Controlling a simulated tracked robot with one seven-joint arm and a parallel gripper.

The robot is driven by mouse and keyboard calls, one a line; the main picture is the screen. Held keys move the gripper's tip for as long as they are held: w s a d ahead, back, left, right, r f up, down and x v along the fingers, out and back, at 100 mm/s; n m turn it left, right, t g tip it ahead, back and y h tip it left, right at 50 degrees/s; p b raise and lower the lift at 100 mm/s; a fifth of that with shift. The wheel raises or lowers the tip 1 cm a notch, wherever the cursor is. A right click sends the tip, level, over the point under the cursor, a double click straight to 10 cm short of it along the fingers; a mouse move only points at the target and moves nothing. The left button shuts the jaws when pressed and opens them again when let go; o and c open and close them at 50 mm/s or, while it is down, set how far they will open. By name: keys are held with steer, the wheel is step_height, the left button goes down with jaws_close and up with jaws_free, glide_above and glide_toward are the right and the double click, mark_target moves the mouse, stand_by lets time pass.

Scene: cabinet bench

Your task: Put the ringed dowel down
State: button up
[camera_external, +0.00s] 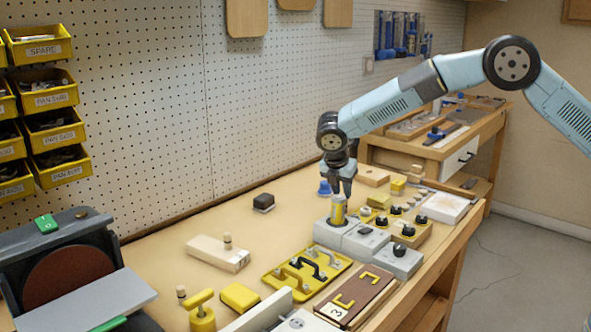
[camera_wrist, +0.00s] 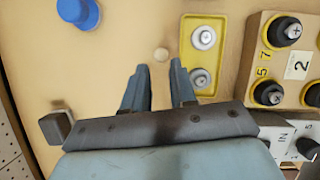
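My gripper (camera_external: 343,190) points down above the bench, just above and behind a yellow cylinder (camera_external: 338,214) on a grey box. In the wrist view its two fingers (camera_wrist: 160,68) are apart with bare bench between them. A small dowel with a dark band (camera_external: 228,240) stands on a pale wooden block (camera_external: 217,252). A similar one (camera_external: 181,292) stands at the front left, away from my gripper.
A blue knob (camera_wrist: 80,12) and a yellow plate with two screws (camera_wrist: 203,55) lie near the fingers. A numbered knob block (camera_wrist: 285,60) is to the right. Grey boxes (camera_external: 362,240) and a yellow handle tray (camera_external: 306,272) crowd the front.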

steer(key=shift+x, duration=3.05)
steer(key=shift+d, duration=0.15)
jaws_close()
